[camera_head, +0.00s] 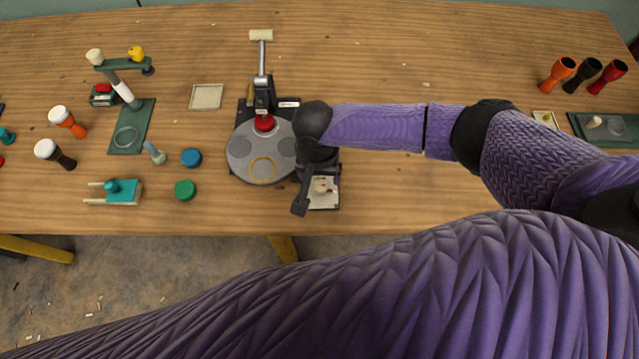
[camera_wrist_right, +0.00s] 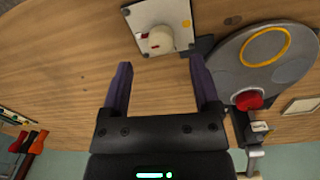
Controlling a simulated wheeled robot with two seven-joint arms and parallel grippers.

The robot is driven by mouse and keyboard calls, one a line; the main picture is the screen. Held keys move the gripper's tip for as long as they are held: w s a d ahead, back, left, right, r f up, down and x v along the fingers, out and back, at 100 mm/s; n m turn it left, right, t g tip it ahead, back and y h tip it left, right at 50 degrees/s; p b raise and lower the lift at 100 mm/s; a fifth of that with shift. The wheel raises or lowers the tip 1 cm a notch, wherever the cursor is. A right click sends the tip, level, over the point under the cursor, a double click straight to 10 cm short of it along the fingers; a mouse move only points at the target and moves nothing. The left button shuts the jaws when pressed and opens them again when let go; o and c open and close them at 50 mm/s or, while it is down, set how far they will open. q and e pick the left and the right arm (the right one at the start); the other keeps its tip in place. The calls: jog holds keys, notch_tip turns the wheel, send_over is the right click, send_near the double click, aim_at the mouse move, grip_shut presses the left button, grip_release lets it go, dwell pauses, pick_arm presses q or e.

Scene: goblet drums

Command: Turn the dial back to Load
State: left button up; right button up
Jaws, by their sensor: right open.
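The dial, a cream round knob (camera_wrist_right: 160,40) with a small red mark, sits on a square pale plate (camera_wrist_right: 178,13) in the right wrist view. In the head view the plate (camera_head: 324,203) lies near the table's front edge, and the knob is partly covered by my right gripper (camera_head: 303,203). In the right wrist view my right gripper (camera_wrist_right: 160,65) is open, with its two purple fingers on either side of the knob's line and nothing between them. The knob lies just beyond the fingertips; I see no contact. Lettering on the plate is too small to read. My left gripper is out of view.
Left of the dial stands a grey round turntable (camera_head: 241,150) with a yellow ring (camera_head: 263,168), under a lever press with a red part (camera_head: 264,123). Blue (camera_head: 191,157) and green (camera_head: 185,190) discs lie farther left.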

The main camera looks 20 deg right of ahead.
aim_at(320, 187)
notch_tip(320, 187, down, 5)
jog(key=shift+r+b, duration=0.1)
jog(key=shift+b, duration=0.7)
jog(key=shift+r, duration=0.1)
grip_shut()
